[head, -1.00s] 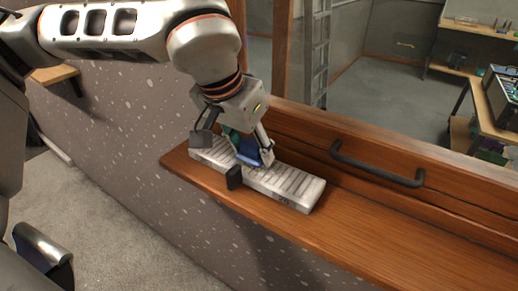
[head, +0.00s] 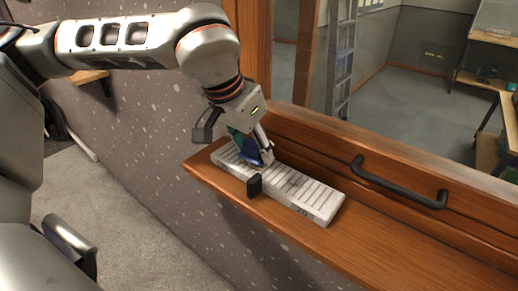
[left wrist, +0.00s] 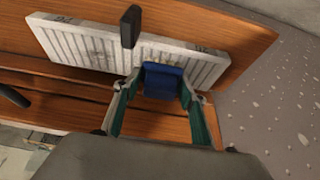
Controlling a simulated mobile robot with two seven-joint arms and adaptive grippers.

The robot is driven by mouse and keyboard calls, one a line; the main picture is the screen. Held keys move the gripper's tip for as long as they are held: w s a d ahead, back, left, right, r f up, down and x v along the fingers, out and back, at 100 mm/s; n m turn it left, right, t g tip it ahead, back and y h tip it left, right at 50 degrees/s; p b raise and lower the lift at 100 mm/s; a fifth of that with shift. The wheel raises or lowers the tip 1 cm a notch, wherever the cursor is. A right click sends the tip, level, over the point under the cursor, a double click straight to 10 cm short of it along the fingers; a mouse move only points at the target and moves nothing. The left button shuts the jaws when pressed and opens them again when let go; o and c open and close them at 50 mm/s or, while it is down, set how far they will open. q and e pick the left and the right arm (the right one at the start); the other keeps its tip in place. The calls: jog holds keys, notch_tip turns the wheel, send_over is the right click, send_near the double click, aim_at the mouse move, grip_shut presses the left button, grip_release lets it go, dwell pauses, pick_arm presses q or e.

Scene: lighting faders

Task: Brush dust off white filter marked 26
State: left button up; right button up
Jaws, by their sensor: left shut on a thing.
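The white filter (head: 300,195) is a long slatted panel lying flat on a wooden ledge. A small dark marking, hard to read in the head view, is on its near right end; the left wrist view shows the filter (left wrist: 98,48) with an upside-down 26. My left gripper (head: 252,153), with teal-lined fingers, is shut on a blue block-like thing (head: 262,158), probably the brush. The blue thing (left wrist: 165,82) is over the filter's left half in the head view. Its lower edge looks at or just above the slats; contact is unclear. My right gripper is out of view.
A dark handle (head: 398,183) is on the wooden frame behind. The ledge (head: 385,248) is clear to the right. A speckled wall (head: 150,165) drops below it.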

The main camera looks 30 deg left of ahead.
pick_arm(q)
jog(key=shift+w+a+p, duration=0.25)
jog(key=shift+a+p, duration=0.2)
jog(key=shift+a, duration=0.95)
jog(key=shift+w+a+p, duration=0.2)
jog(key=shift+a+p, duration=0.2)
jog(key=shift+a, duration=0.95)
jog(key=shift+f, duration=0.1)
jog(key=shift+d, duration=0.1)
